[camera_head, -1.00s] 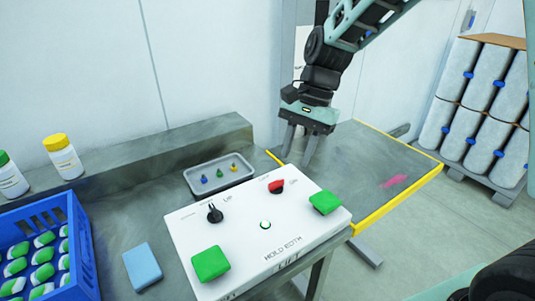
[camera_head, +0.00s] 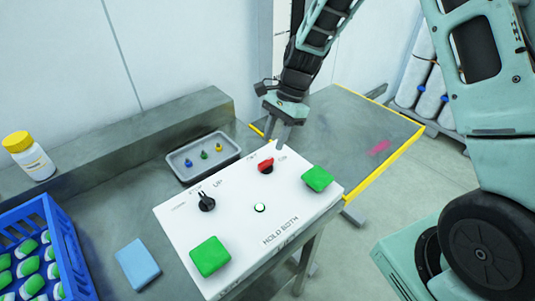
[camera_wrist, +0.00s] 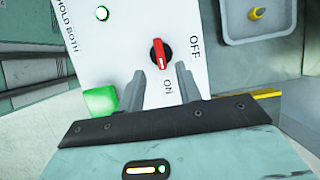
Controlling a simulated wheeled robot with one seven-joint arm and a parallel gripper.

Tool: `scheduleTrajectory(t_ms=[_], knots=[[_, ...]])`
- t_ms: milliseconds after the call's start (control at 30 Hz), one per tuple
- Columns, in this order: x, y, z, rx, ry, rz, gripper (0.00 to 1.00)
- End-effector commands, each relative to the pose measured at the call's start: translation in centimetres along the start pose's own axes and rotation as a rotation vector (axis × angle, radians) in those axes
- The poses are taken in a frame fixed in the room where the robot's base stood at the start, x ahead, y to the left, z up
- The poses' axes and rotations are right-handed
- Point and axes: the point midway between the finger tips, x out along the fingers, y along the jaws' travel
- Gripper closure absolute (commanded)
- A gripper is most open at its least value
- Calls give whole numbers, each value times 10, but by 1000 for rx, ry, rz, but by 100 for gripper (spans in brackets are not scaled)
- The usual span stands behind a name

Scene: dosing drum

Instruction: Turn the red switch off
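The red switch (camera_head: 265,166) is a rotary knob on the white control panel (camera_head: 235,227), near its back right edge. In the wrist view the red switch (camera_wrist: 160,54) lies just beyond my fingertips, with its white pointer line toward the ON label (camera_wrist: 168,86) and the OFF label (camera_wrist: 195,47) to the side. My gripper (camera_head: 282,140) is over the back edge of the panel, behind the switch. In the wrist view my gripper (camera_wrist: 159,82) has its two fingers apart with nothing between them, one on each side of ON. They appear not to touch the switch.
Two green buttons (camera_head: 210,257) (camera_head: 317,179), a black knob (camera_head: 206,202) and a white round lamp (camera_head: 260,208) share the panel. A grey tray (camera_head: 174,165) with small pegs lies behind. A blue crate (camera_head: 69,251), blue block (camera_head: 138,263) and bottle (camera_head: 29,156) stand left.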

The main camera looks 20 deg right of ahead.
Motion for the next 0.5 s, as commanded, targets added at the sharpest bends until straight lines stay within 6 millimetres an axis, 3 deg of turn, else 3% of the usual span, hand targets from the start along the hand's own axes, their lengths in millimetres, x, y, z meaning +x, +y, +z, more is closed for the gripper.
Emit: scheduleTrajectory(t_ms=[233,500], knots=[[45,1,1,0,-1,3,65],[66,0,0,-1,0,-1,65]])
